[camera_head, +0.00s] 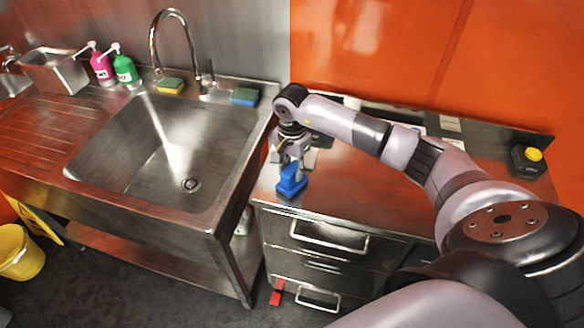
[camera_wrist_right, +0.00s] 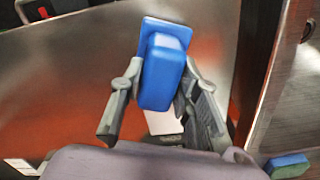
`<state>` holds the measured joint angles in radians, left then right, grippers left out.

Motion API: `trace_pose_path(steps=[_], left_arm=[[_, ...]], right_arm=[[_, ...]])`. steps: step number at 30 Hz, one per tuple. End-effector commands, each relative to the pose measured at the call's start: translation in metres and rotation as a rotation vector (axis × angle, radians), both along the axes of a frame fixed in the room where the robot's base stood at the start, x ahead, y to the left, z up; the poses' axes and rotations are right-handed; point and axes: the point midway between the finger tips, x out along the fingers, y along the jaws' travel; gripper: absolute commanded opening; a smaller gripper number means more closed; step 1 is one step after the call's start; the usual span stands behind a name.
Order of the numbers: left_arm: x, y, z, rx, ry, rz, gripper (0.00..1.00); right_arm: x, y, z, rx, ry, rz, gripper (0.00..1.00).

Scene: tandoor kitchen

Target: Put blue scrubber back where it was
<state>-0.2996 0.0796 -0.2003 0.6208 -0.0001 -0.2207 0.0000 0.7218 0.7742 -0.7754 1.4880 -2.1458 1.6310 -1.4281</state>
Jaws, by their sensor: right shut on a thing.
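The blue scrubber (camera_head: 291,184) is a blue block with a flat, wider base. My right gripper (camera_head: 291,163) is shut on it at the front left corner of the steel counter, right of the sink. I cannot tell whether the scrubber touches the counter top. In the right wrist view the scrubber (camera_wrist_right: 162,72) sits between the two fingers of my right gripper (camera_wrist_right: 158,82). My left gripper is not in view.
A steel sink (camera_head: 176,160) with a tap (camera_head: 158,45) stands left of the counter (camera_head: 365,195). A blue-green sponge (camera_head: 245,96) and a yellow-green sponge (camera_head: 171,86) lie on its back ledge. Pink (camera_head: 101,67) and green (camera_head: 124,70) bottles stand behind. The counter's front is mostly clear.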

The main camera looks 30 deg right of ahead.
Motion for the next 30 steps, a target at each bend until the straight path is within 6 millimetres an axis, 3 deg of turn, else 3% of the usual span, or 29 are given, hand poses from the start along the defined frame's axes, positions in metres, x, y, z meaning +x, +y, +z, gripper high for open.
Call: trace_pose_path(steps=[3,4,12,26,30], left_arm=[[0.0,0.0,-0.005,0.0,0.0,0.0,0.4],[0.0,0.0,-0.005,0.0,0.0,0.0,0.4],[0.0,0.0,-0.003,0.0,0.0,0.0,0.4],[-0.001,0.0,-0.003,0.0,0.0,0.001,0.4],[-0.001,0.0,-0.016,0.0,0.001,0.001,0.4]], right_arm=[[0.0,0.0,-0.004,-0.001,-0.001,0.0,0.03],[0.0,0.0,-0.004,-0.001,0.0,0.0,0.3],[0.0,0.0,-0.002,0.0,0.0,0.0,0.48],[0.001,0.0,0.005,0.0,-0.002,0.0,0.5],[0.002,-0.001,0.029,-0.001,-0.007,0.001,0.5]])
